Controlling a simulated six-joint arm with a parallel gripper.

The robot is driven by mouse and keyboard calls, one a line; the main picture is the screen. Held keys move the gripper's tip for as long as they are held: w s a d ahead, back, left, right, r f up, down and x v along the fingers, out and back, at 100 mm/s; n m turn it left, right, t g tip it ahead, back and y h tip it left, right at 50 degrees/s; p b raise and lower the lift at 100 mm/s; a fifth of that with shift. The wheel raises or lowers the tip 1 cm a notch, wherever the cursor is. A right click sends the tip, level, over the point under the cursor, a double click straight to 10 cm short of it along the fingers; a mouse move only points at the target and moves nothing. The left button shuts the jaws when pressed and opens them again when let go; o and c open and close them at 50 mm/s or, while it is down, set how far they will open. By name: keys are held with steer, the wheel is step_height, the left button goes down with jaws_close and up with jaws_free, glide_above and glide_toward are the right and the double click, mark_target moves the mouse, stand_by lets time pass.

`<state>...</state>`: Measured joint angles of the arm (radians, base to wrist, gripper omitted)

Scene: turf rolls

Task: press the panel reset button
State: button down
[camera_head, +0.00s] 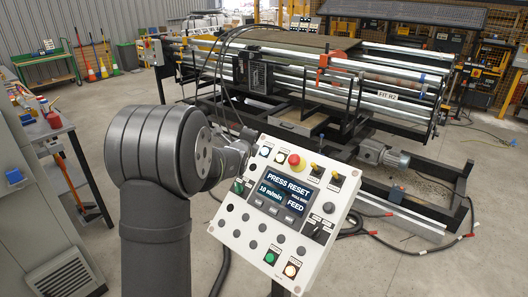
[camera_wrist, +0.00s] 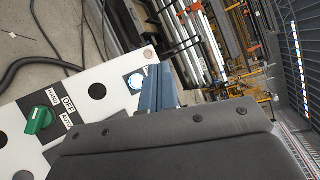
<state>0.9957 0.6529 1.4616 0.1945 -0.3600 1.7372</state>
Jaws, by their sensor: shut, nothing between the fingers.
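The white control panel (camera_head: 222,226) stands tilted in front of my arm. Its screen (camera_head: 283,192) reads "PRESS RESET", "10 m/min" and "FEED". A pale button with a blue ring (camera_wrist: 136,81) is near the panel's edge in the wrist view. It appears to be the pale button (camera_head: 265,152) at the panel's upper left in the head view; I cannot read its label. My gripper (camera_wrist: 160,85) is shut and empty, its blue-grey fingers just beside that button in the picture. I cannot tell whether they touch it. In the head view my wrist and the panel hide the fingertips.
A red mushroom button (camera_head: 294,160) and yellow-tipped switches (camera_head: 314,168) are along the panel's top. A green selector (camera_wrist: 39,120) marked "HAND OFF AUTO" is close by. A green button (camera_head: 270,257) and a lit button (camera_head: 290,270) sit low. A large roller machine (camera_head: 300,75) stands behind.

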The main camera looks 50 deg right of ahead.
steer(key=shift+d+f, duration=1.4)
steer(key=shift+f, duration=0.25)
steer(key=shift+d+f, duration=1.4)
steer(key=shift+f, duration=0.25)
steer(key=shift+f, duration=0.1)
steer(key=shift+d+f, duration=0.25)
steer(key=shift+d+f, duration=0.25)
steer(key=shift+f, duration=0.05)
stand_by(0.3)
steer(key=shift+a+r, duration=0.55)
steer(key=shift+r, duration=0.1)
steer(key=shift+a+r, duration=1.6)
steer(key=shift+r, duration=0.3)
